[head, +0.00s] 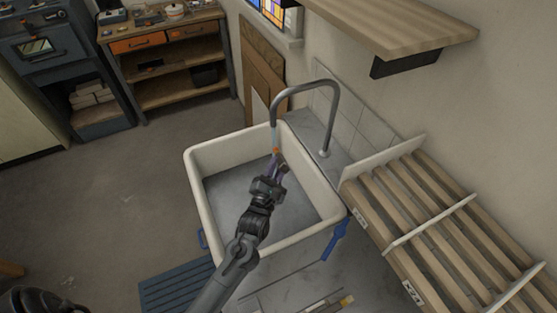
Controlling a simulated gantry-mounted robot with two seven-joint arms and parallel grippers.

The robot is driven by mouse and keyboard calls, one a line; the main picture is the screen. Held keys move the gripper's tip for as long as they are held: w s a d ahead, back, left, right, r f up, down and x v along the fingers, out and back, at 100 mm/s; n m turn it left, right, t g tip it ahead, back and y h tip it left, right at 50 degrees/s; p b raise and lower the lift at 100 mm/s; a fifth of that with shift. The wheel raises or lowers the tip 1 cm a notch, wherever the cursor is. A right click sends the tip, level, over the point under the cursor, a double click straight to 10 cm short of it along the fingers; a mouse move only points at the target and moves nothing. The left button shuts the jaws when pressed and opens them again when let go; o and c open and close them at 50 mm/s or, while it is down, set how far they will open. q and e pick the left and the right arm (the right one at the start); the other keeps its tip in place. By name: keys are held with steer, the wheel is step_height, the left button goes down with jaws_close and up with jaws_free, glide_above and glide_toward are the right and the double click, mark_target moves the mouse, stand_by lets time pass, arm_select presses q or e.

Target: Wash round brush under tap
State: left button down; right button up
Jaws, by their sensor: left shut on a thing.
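The curved grey tap (335,97) rises from the back ledge of the white sink, and its spout points down over the basin. A thin pale blue stream (274,138) shows below the spout. My left gripper (279,163) is over the sink, shut on the round brush (276,150), of which only a small orange-brown part shows between and above the fingertips. The brush is directly below the spout, in line with the stream. The rest of the brush is hidden by the fingers or too small to make out. My right gripper is not in view.
The white sink (204,211) has raised walls around the gripper. A slatted wooden rack (437,233) stands close on the right, with a wooden shelf (400,25) above. A blue slatted mat (176,287) lies front left. The floor on the left is clear.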

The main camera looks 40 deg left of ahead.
arm_select(q)
steer(key=shift+w+d, duration=0.2)
steer(key=shift+d, duration=0.1)
